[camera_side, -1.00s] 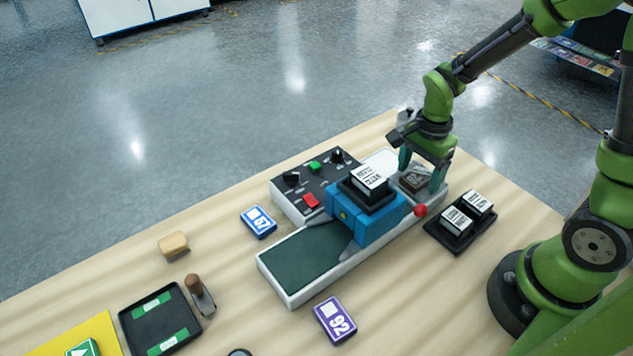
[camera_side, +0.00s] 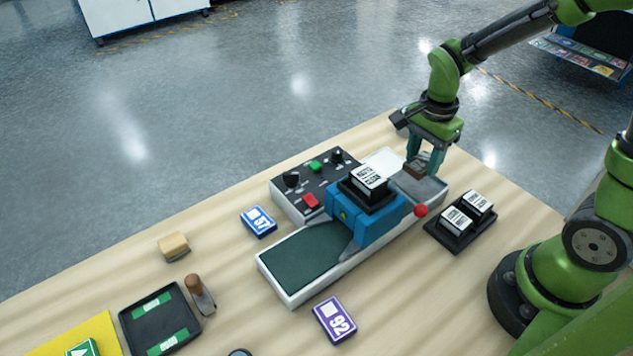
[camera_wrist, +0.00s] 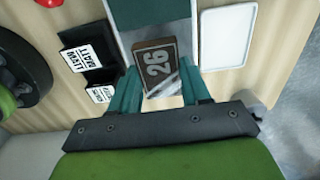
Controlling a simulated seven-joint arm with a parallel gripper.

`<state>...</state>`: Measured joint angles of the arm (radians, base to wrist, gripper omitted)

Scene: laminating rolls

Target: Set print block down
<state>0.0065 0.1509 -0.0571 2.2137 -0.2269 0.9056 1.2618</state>
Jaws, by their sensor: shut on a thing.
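The print block is a dark block with brown edges and a pale "26" on its face. It sits between the fingers of my gripper (camera_side: 424,160), which is shut on it. In the wrist view the block (camera_wrist: 157,67) shows between both teal fingers, slightly tilted. In the side view the block (camera_side: 415,166) is over the far part of the grey end plate (camera_side: 425,187) of the laminating machine. It looks raised off the plate, but I cannot tell the exact gap.
The blue roller housing (camera_side: 375,226) with a white-labelled block on top stands left of my gripper, beside a red knob (camera_side: 421,210). A black holder (camera_side: 447,236) with two labelled blocks is to the right. A control box (camera_side: 300,195) and white pad (camera_wrist: 225,38) lie on the other side.

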